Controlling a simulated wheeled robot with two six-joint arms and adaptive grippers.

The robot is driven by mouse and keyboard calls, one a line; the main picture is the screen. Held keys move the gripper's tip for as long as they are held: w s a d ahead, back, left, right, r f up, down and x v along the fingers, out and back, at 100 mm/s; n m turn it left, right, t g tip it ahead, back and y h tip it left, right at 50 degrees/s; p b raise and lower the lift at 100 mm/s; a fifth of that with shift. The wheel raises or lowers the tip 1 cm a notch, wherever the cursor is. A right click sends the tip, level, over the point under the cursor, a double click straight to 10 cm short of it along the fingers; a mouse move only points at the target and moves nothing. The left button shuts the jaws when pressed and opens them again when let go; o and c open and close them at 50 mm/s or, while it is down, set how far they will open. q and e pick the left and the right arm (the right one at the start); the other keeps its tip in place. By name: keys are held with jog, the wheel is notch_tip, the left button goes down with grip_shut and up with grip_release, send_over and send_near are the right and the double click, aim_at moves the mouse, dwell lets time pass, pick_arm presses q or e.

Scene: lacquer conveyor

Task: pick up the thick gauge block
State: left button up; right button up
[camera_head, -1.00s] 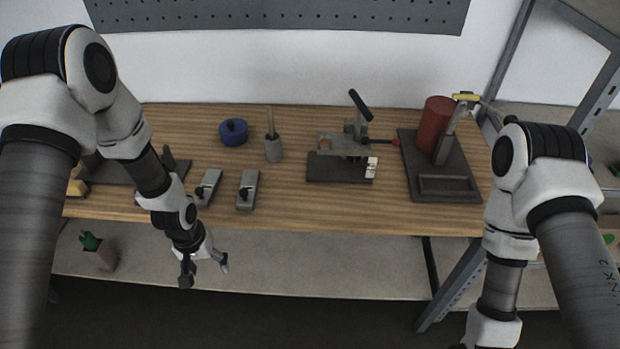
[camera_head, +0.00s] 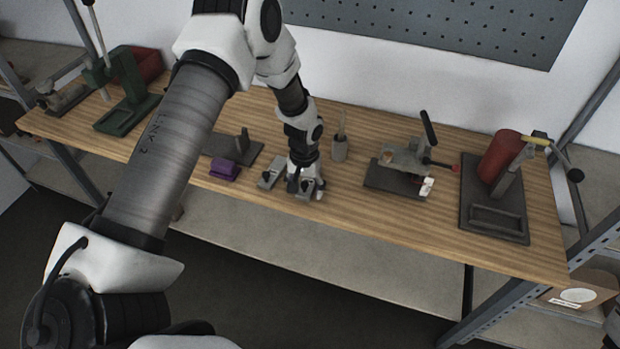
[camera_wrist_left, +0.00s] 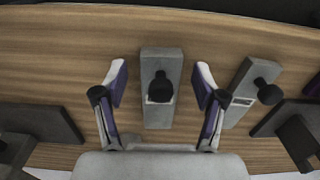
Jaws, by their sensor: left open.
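Two grey gauge blocks with black knobs lie on the wooden bench near its front edge. One gauge block (camera_wrist_left: 173,62) is between the spread fingers of my left gripper (camera_wrist_left: 160,72) in the left wrist view, with a gap on both sides. The other gauge block (camera_wrist_left: 243,88) lies tilted just to the right there; in the head view it (camera_head: 270,173) is left of my left gripper (camera_head: 305,186). My left gripper is open and low over the right-hand block, partly hiding it. I cannot tell surely which block is thicker. My right gripper is out of view.
A purple block (camera_head: 224,169) and a dark plate with a post (camera_head: 243,143) are to the left. The bench front edge is close.

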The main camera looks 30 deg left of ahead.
pick_arm(q)
jog(key=shift+s, duration=0.15)
grip_shut()
jog(key=shift+r, duration=0.15)
